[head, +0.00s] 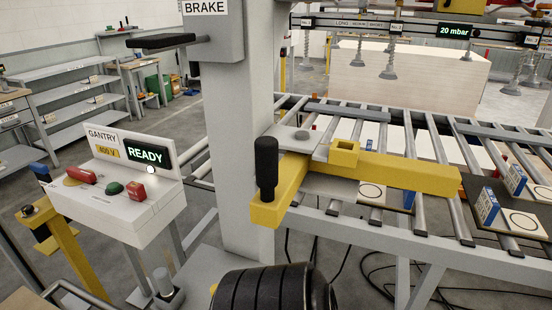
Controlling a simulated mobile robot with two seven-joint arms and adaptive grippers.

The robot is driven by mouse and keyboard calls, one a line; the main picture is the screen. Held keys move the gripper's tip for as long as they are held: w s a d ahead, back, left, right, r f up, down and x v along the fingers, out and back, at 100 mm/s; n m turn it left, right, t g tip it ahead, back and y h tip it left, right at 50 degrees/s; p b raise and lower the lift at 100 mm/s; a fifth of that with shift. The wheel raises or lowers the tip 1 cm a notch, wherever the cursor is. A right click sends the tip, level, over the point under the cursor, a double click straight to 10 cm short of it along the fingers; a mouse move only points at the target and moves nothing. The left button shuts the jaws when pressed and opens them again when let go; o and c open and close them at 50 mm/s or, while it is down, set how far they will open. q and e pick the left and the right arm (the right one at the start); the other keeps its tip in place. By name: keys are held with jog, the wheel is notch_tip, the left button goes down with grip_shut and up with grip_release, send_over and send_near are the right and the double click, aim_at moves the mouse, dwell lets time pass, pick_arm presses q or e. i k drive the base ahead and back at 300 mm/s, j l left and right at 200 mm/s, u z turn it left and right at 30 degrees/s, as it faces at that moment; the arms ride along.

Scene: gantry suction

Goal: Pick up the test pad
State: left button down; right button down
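No thing in view is labelled as the test pad, so I cannot tell for sure which it is. One flat dark plate bearing a white sheet with a black circle (524,222) lies on the roller conveyor at the right, with blue-and-white boxes beside the circle. A similar circle-marked sheet (371,191) lies partly hidden behind the yellow arm. A small grey disc (302,135) sits on a light plate by the column.
The grey gantry column (245,90) and yellow arm with black handle (266,165) stand before the conveyor (425,215). A control box (120,200) reading READY is at left. Suction cups (390,70) hang at the back.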

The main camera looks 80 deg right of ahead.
aim_at(488, 206)
jog(key=i+z, duration=0.2)
jog(key=z, duration=1)
